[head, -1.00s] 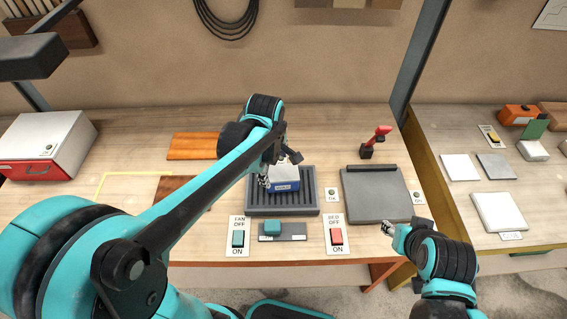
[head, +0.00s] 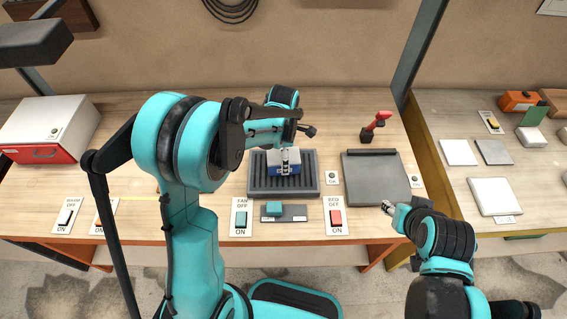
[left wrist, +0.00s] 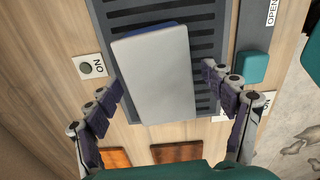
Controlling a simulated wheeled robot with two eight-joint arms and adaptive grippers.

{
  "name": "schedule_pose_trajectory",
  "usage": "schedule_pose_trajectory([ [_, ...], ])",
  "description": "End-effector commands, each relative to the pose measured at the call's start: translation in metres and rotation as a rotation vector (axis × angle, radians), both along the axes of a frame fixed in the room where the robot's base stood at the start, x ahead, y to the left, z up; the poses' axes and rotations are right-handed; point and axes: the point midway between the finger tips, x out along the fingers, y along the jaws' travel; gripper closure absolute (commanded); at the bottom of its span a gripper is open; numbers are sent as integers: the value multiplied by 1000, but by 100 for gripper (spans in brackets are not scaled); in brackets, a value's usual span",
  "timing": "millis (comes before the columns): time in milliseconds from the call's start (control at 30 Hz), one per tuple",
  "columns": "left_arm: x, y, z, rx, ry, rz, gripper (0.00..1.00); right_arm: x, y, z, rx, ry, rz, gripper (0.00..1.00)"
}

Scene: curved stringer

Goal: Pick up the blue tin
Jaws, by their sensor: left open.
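The blue tin (head: 303,156), a small box with a pale top, rests on the dark ribbed tray (head: 308,186) in the middle of the bench. In the left wrist view its pale lid (left wrist: 153,75) fills the space ahead, with a little blue along one edge. My left gripper (head: 286,160) is at the tin, with a finger showing in front of it. In the left wrist view the open fingers (left wrist: 164,78) are spread to either side of the tin with gaps visible. My right gripper (head: 388,208) hangs by the grey plate; its jaws are too small to read.
A grey plate (head: 376,180) and a red-handled lever (head: 378,122) are right of the tray. The fan switch (head: 241,217), a teal slider (head: 274,208) and the bed switch (head: 336,216) line the front edge. A red-fronted white box (head: 45,120) stands left.

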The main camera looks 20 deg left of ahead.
Motion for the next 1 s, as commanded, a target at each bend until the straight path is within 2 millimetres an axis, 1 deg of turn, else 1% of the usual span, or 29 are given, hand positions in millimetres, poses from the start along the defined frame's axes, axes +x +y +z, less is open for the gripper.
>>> schedule_pose_trajectory([
  [33,0,0,-4,0,0,0,17,0,0,-2,0,0,0,60],
  [233,0,0,-3,0,0,0,17,0,0,-1,0,0,0,60],
  [267,0,0,-3,0,0,0,25,0,0,-1,0,0,0,60],
  [300,0,0,-3,0,0,0,36,0,0,0,0,0,0,60],
  [367,0,0,-3,0,0,-1,52,0,0,0,0,0,0,60],
  [400,0,0,-3,0,0,-1,62,0,0,-1,0,0,0,60],
  [500,0,0,-3,0,0,-1,86,0,0,-1,0,0,0,60],
  [800,0,0,-1,0,0,-1,86,0,0,0,0,0,0,60],
  [933,0,0,8,0,0,-1,86,0,0,4,0,0,0,60],
  [1000,0,0,17,0,0,-1,86,0,0,7,0,0,0,60],
])
